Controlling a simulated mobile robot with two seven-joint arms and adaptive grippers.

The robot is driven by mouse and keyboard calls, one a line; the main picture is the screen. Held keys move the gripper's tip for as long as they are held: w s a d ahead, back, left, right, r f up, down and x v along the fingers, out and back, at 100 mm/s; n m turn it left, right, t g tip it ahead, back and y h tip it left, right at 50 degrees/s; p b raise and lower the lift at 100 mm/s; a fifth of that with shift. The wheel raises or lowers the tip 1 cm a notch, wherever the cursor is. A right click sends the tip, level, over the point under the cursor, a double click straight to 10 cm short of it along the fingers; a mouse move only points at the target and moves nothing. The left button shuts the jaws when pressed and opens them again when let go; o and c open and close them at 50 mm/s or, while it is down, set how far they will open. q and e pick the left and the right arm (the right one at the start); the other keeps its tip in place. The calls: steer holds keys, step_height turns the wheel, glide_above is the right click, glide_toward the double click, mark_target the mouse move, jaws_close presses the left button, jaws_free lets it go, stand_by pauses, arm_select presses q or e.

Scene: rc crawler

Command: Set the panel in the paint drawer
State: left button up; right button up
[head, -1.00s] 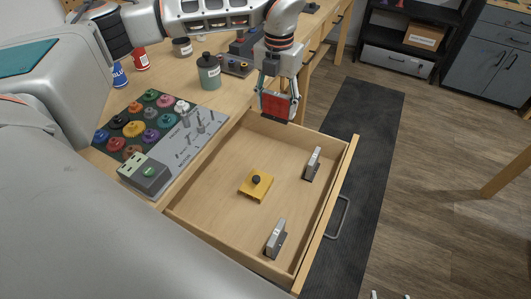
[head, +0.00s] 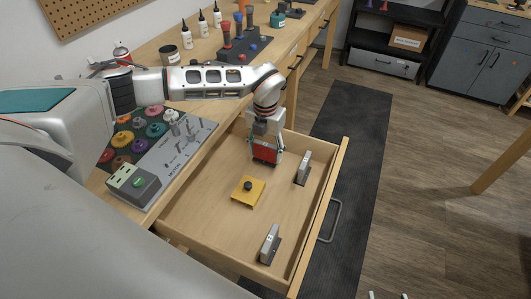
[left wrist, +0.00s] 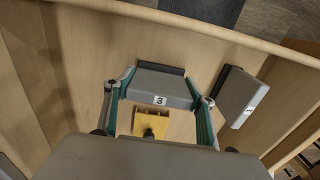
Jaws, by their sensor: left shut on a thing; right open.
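My left gripper (head: 265,152) is shut on a panel with a red face (head: 264,153). It holds the panel inside the open paint drawer (head: 202,220), toward its far end. In the left wrist view, the panel's grey top (left wrist: 165,88), marked 3, sits between my left gripper's teal fingers (left wrist: 161,103). I cannot tell whether the panel touches the drawer floor. Two grey panels (head: 303,170) (head: 270,244) stand on dark bases along the drawer's front side. My right gripper (head: 389,296) barely shows at the bottom edge, open.
A yellow block (head: 247,193) with a black knob lies mid-drawer, close to the held panel. The drawer's front wall (head: 325,205) is raised. The workbench carries a board with coloured knobs (head: 150,140), bottles and a dark rack (head: 245,47). Near drawer floor is free.

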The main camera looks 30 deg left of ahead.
arm_select(q)
steer(key=shift+f, duration=0.45)
steer(key=shift+f, duration=0.15)
steer(key=o, duration=1.2)
steer(key=shift+c, duration=0.2)
step_height(320, 180, up, 12)
steer(key=shift+r, duration=0.15)
